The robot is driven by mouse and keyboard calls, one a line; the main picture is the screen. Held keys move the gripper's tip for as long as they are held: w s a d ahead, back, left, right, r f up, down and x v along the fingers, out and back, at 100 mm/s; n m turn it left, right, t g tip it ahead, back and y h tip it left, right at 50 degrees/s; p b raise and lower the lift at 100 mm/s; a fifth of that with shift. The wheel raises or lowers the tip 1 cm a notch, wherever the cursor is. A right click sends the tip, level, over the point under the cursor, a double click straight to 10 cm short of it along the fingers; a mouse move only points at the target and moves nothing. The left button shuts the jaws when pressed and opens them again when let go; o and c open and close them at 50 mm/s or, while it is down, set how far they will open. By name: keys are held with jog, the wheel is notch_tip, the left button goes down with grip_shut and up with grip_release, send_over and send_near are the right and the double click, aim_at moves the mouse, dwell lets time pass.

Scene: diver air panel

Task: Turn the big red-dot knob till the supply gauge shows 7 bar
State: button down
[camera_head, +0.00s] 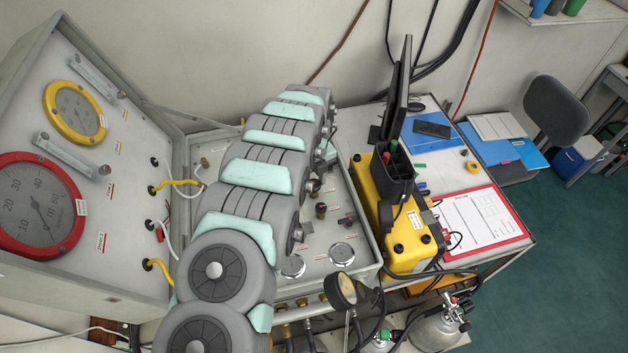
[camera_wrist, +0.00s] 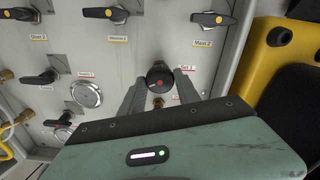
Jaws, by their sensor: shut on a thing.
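The big knob (camera_wrist: 160,78) is black with a red mark on its face, and it stands on the grey panel in the wrist view. My gripper (camera_wrist: 160,88) has one finger on each side of this knob and is shut on it. In the head view my arm hides the gripper and the knob. A round pale gauge (camera_wrist: 86,93) sits left of the knob; its reading is too small to make out. In the head view two round gauges (camera_head: 292,266) (camera_head: 342,254) show at the panel's near edge, also unreadable. I cannot tell which is the supply gauge.
Several black lever handles (camera_wrist: 105,14) with yellow dots line the panel's far side. A smaller red-dot handle (camera_wrist: 75,112) is at left. A yellow case (camera_wrist: 272,50) stands close on the right. A side panel (camera_head: 130,165) with large dials rises at left.

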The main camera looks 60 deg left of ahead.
aim_at(314, 184)
jog(key=shift+m, duration=0.3)
jog(key=c, duration=0.9)
grip_release()
notch_tip(314, 184, up, 11)
jog(key=shift+f+p, duration=0.1)
jog(key=shift+p, duration=1.05)
jog(key=shift+o, duration=0.3)
